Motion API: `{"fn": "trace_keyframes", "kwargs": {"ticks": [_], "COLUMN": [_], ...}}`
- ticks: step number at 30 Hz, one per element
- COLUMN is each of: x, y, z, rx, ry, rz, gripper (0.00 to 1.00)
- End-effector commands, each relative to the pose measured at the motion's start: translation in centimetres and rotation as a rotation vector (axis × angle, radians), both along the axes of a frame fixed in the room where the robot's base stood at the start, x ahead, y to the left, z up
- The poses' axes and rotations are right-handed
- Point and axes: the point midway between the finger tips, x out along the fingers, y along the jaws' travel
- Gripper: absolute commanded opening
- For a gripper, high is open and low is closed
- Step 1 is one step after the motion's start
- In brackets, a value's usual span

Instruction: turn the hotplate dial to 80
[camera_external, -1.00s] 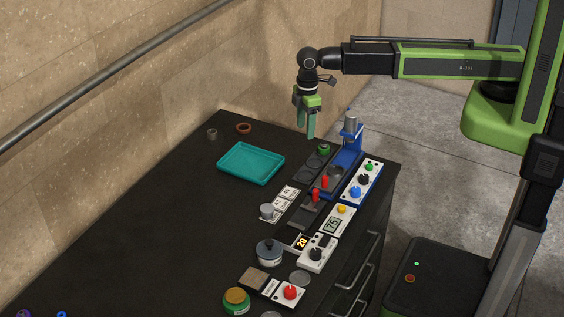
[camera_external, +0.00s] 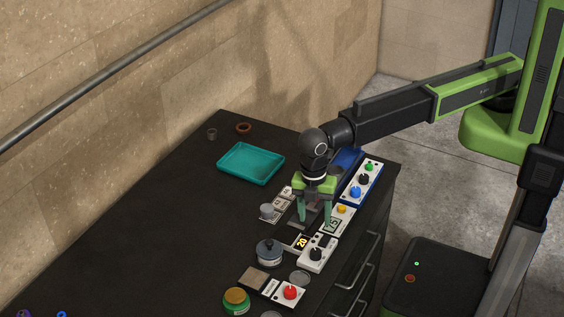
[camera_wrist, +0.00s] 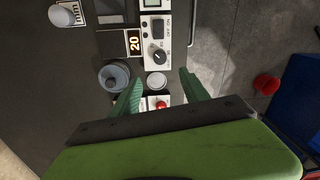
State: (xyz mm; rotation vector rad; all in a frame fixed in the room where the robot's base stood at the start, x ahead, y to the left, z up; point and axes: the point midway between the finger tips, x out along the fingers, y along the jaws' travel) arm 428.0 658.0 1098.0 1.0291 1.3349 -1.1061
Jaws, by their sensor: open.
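The hotplate dial is a black knob (camera_external: 316,254) on a white control box (camera_external: 324,266). An orange display (camera_external: 301,242) beside it reads 20. In the wrist view the dial (camera_wrist: 158,57) lies just beyond my fingertips, roughly centred between them, with its box and the 20 display (camera_wrist: 135,43) clear to see. My gripper (camera_external: 313,225) is open and empty, fingers pointing down. It hangs above the row of devices, a little behind the dial in the external view, and does not appear to touch it. The gripper also shows in the wrist view (camera_wrist: 160,80).
A grey-blue round vessel (camera_external: 270,255) stands left of the dial. A box with a red knob (camera_external: 290,291) is in front of it. A box with a green display (camera_external: 334,224) is just behind. A teal tray (camera_external: 274,174) lies farther back.

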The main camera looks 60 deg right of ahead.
Motion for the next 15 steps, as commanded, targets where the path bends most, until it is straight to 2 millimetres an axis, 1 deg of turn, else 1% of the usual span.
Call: {"fn": "trace_keyframes", "kwargs": {"ticks": [1, 15], "x": [-0.1, -0.6], "y": [0.0, -0.1], "z": [-2.2, -11.9], "rx": [0.000, 0.000], "ry": [0.000, 0.000], "rz": [0.000, -0.001], "gripper": [0.53, 0.53]}}
